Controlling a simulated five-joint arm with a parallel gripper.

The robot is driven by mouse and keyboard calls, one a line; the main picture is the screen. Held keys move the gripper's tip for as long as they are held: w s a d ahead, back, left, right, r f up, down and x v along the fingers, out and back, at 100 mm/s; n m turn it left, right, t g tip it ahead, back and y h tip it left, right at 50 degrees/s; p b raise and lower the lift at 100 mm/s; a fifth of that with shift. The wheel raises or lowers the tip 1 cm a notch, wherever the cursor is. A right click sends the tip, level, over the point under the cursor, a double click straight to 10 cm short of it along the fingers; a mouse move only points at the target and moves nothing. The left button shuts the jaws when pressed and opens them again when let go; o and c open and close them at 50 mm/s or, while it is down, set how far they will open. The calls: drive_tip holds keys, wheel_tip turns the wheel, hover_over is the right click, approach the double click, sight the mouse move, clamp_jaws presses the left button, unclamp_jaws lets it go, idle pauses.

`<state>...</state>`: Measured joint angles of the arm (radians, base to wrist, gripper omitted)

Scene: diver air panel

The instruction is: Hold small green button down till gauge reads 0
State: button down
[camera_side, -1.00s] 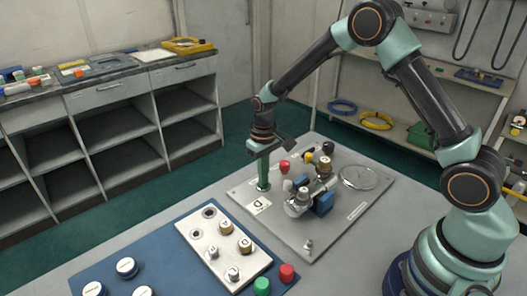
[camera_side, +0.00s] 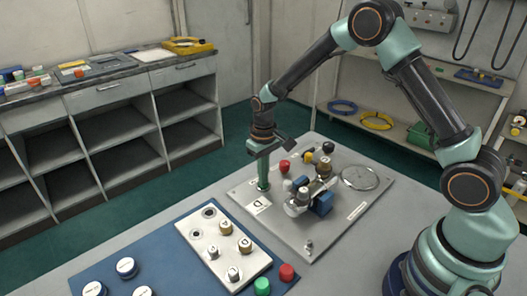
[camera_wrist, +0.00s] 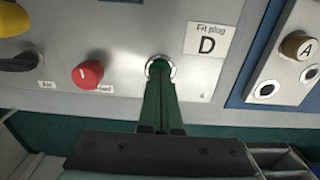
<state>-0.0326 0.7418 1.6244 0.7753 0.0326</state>
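My gripper (camera_wrist: 159,82) points down at the grey panel (camera_side: 335,220), its green fingers together with no visible gap. In the wrist view the fingertips reach a chrome-ringed round fitting with a dark green centre, which I take as the small green button (camera_wrist: 160,63). The fingertips cover part of it; I cannot tell how far it is pressed. In the side view my gripper (camera_side: 263,187) stands upright at the panel's left edge and hides the button. A round gauge (camera_side: 360,177) lies toward the panel's far right; its reading is too small to make out.
A red knob (camera_wrist: 88,74) is left of the fingers, and a label marked D (camera_wrist: 206,41) is right. A valve assembly with a blue block (camera_side: 321,204) stands close by. A blue mat (camera_side: 150,243) holds a white plate (camera_side: 222,262) with several knobs.

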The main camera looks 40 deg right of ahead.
idle(0.5)
drive_tip(key=shift+r, duration=3.5)
drive_tip(key=s+r+t, duration=0.3)
drive_tip(key=s+r, duration=0.4)
drive_tip(key=r, duration=0.5)
drive_tip(key=s+d+r+t, duration=0.1)
drive_tip(key=s+r+t, duration=0.1)
drive_tip(key=s, duration=0.8)
drive_tip(key=shift+s+d+r+t, duration=0.25)
drive_tip(key=shift+r+t, duration=0.05)
drive_tip(key=shift+r, duration=0.4)
